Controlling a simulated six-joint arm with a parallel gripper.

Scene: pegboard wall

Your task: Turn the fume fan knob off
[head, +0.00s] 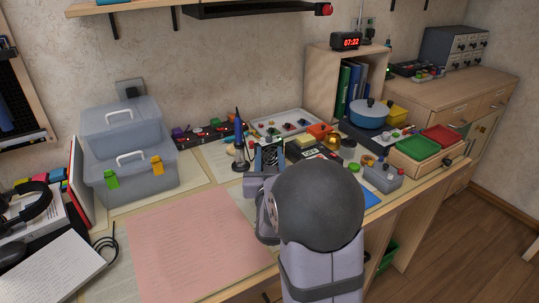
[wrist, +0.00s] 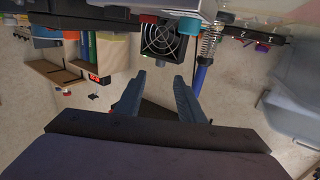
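The fume fan (wrist: 160,42) is a dark square box with a round grille, upside down in the wrist view, just beyond my fingertips. In the head view the fan (head: 268,152) stands on the desk behind my arm, partly covered. A small teal round part (wrist: 149,18) and a red part (wrist: 129,27) show near the fan in the wrist view; I cannot tell which, if either, is its knob or how it is set. My gripper (wrist: 160,77) is open, its two dark fingers apart with nothing between them.
A blue soldering iron (head: 239,135) stands upright left of the fan. A parts tray (head: 285,123) and small items crowd the desk behind and right. Clear storage boxes (head: 128,170) stand at left. A pink sheet (head: 195,245) lies flat in the free front area.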

